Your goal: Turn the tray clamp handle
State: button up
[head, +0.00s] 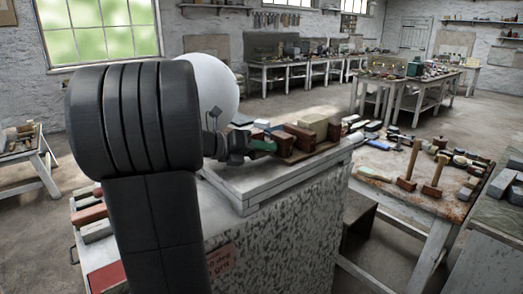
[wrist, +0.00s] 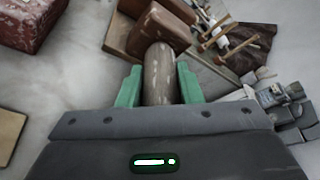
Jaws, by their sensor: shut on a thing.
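My gripper (wrist: 160,85) has green fingers, one on each side of a brown round handle (wrist: 158,72), and is shut on it. The handle joins a reddish-brown wooden block (wrist: 158,28) at its far end. In the head view my gripper (head: 266,146) is small, at the left end of the wooden blocks (head: 300,138) on the pale stand top. The handle is hard to make out there. My dark arm covers much of the left of that view.
A large white plaster sphere (head: 212,84) stands behind my arm. To the right, a worn table (head: 388,165) holds mallets (head: 409,165) and other tools. In the wrist view, a dark red block (wrist: 32,22) lies upper left and grey metal parts (wrist: 280,100) lie at right.

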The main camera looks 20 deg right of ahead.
jog(key=shift+m+t+y+b, duration=0.3)
jog(key=shift+m+t+y, duration=0.25)
jog(key=shift+m, duration=0.55)
jog(key=shift+f+m+t+b, duration=0.15)
jog(key=shift+m+t+b, duration=0.5)
jog(key=shift+m+b, duration=0.2)
jog(key=m+t+y+b, duration=0.1)
jog(key=m+b, duration=0.1)
jog(key=shift+s+b, duration=0.1)
jog(key=shift+b, duration=0.3)
jog(key=shift+m+t+b, duration=0.7)
jog(key=shift+m+b, duration=0.15)
jog(key=shift+b, duration=0.2)
jog(key=o, duration=1)
jog(key=shift+r, duration=0.2)
jog(key=v, duration=1.3)
jog(key=shift+s+a+r, duration=0.2)
jog(key=shift+a, duration=0.05)
